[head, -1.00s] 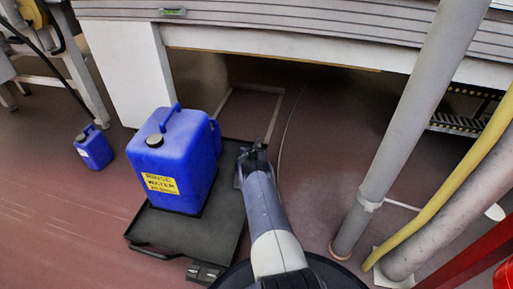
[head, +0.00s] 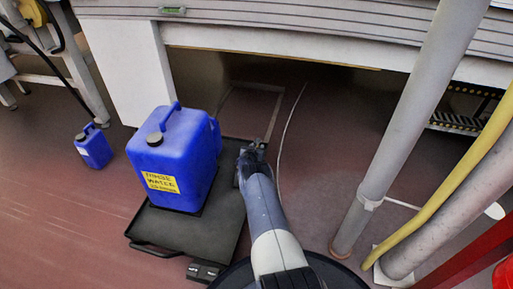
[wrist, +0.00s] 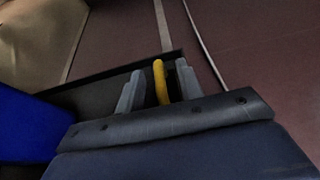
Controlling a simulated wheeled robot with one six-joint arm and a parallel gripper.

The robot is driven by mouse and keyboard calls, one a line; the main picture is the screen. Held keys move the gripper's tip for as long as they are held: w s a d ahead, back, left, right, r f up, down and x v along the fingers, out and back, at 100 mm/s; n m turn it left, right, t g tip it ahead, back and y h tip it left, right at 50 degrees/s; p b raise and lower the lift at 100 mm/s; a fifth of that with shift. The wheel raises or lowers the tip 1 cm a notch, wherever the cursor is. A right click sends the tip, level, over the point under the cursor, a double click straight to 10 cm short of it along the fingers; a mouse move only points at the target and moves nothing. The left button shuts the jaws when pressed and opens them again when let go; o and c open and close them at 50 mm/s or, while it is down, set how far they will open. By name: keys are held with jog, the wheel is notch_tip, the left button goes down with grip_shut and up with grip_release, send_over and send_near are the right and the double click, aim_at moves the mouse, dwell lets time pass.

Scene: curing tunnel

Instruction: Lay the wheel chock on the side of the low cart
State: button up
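The low cart (head: 200,238) is a flat black platform with a raised rim, left of my forearm in the head view; its dark deck (wrist: 88,98) also shows in the wrist view. My gripper (head: 252,152) is over the cart's far right edge. A narrow yellow piece with a rounded top (wrist: 160,80) stands between the fingers, with a dark gap on each side. It may be part of the wheel chock; its lower part is hidden, and I cannot make out a whole chock.
A blue rinse water jug (head: 172,158) fills the cart's left part. A smaller blue jug (head: 94,147) stands on the floor at left. A white post (head: 127,72) and the tunnel frame (head: 300,45) are beyond. A grey pipe (head: 405,125) rises at right; floor between is clear.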

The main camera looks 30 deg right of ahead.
notch_tip(320, 180, up, 10)
jog(key=p, duration=0.5)
jog(key=shift+r+p, duration=0.15)
jog(key=shift+p, duration=0.2)
